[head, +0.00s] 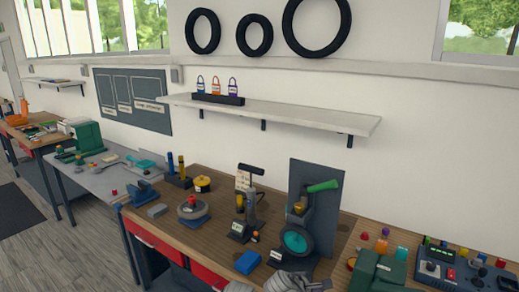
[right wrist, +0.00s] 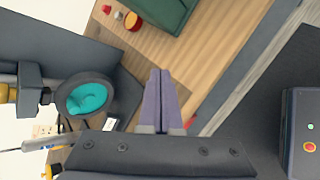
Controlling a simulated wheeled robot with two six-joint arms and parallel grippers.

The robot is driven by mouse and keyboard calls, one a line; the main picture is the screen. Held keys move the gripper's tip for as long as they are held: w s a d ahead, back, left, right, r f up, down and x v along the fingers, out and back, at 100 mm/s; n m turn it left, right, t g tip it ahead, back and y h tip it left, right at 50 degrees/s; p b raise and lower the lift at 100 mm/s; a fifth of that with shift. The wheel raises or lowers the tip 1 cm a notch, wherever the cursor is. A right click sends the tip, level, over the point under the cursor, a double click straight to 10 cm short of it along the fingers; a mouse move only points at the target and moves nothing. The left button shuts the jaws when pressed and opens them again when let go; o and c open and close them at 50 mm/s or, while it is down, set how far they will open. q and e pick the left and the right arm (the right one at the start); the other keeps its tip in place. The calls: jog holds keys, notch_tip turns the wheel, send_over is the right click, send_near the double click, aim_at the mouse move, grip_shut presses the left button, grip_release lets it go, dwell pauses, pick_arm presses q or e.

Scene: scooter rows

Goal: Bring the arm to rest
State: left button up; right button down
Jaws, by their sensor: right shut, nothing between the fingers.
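My right gripper (right wrist: 160,75) shows in the right wrist view with its two purple fingers together and nothing between them. It hangs above the workbench edge. In the head view a grey part of the right gripper (head: 296,282) shows at the bottom edge, in front of the stand with the teal disc (head: 294,242). In the wrist view this teal disc (right wrist: 88,98) is to the left of the fingers, apart from them. My left gripper is not in view.
The wooden bench (head: 212,235) carries a blue block (head: 248,262), a round-based fixture (head: 193,208) and a green case (head: 378,272). A control box (head: 452,268) stands at right. A wall shelf (head: 290,112) holds small padlocks. Floor (head: 30,235) is clear at left.

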jog(key=s+a+f+m+g+y, duration=0.6)
jog(key=s+a+m, duration=0.5)
jog(key=s, duration=0.3)
jog(key=shift+a+f+g, duration=0.3)
jog(key=shift+a+f, duration=0.15)
jog(key=shift+f, duration=0.25)
